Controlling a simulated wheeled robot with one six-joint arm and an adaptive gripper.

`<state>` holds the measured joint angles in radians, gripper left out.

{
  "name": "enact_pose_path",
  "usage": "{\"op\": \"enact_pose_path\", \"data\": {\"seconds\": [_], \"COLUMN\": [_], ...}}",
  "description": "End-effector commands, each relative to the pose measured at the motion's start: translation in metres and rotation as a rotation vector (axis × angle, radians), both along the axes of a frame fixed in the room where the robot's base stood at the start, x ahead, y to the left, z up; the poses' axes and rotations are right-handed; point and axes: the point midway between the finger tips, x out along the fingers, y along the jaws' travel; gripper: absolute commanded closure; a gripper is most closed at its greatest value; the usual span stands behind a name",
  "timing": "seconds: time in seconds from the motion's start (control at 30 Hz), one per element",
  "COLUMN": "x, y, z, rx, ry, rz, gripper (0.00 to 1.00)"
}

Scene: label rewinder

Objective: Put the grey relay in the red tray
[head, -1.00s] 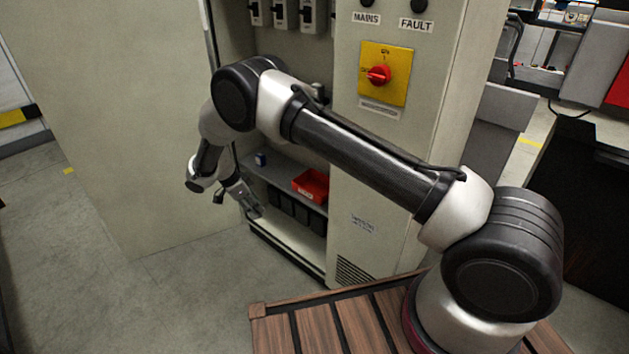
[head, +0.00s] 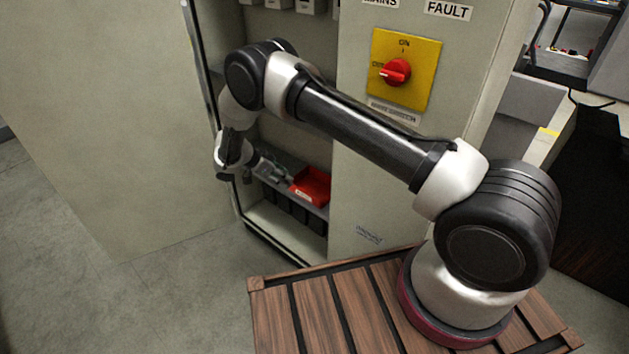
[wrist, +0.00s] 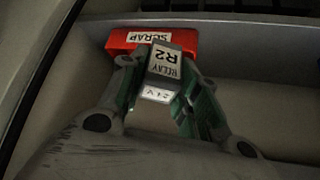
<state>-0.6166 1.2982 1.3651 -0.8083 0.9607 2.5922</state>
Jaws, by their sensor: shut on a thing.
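The grey relay (wrist: 166,63), labelled "RELAY R2", is held between the fingers of my gripper (wrist: 165,82) in the wrist view. The red tray (wrist: 119,40), labelled "SCRAP", shows just beyond the relay, whose top overlaps it in the picture. In the head view the red tray (head: 314,184) stands on the cabinet shelf, and my gripper (head: 280,172) is just left of it. The relay is too small to make out there. I cannot tell the relay's height above the shelf.
The shelf (wrist: 265,68) is bare to the right of the tray in the wrist view. The cabinet's left edge (head: 207,85) and its front panel (head: 375,165) with a red switch (head: 395,72) flank the opening. Dark bins (head: 300,212) sit below the shelf.

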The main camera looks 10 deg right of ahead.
Motion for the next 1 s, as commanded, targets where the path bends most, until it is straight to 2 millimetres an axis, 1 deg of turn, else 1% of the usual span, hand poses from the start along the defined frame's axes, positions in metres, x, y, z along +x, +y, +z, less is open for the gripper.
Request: {"op": "enact_pose_path", "data": {"seconds": [0.03, 0.1, 0.3, 0.37, 0.4, 0.5, 0.67, 0.8, 0.83, 0.87, 1.0], "x": [0.004, 0.008, 0.021, 0.023, 0.023, 0.024, 0.026, 0.027, 0.029, 0.03, 0.031], "y": [-0.016, -0.036, -0.087, -0.099, -0.099, -0.102, -0.106, -0.114, -0.117, -0.119, -0.128], "z": [0.001, 0.001, 0.001, -0.001, -0.013, -0.028, -0.04, -0.06, -0.055, -0.053, -0.054], "rx": [-0.001, -0.001, 0.001, 0.001, 0.0, 0.002, 0.001, 0.007, 0.056, 0.101, 0.274], "ry": [0.002, 0.0, 0.0, 0.002, 0.003, 0.001, 0.0, 0.003, 0.01, 0.018, 0.062], "rz": [-0.004, -0.004, -0.004, -0.003, 0.0, -0.001, -0.001, -0.003, -0.006, -0.007, -0.006], "gripper": [0.93, 0.93, 0.93, 0.93, 0.93, 0.93, 0.93, 0.93, 0.93, 0.93, 0.93]}}
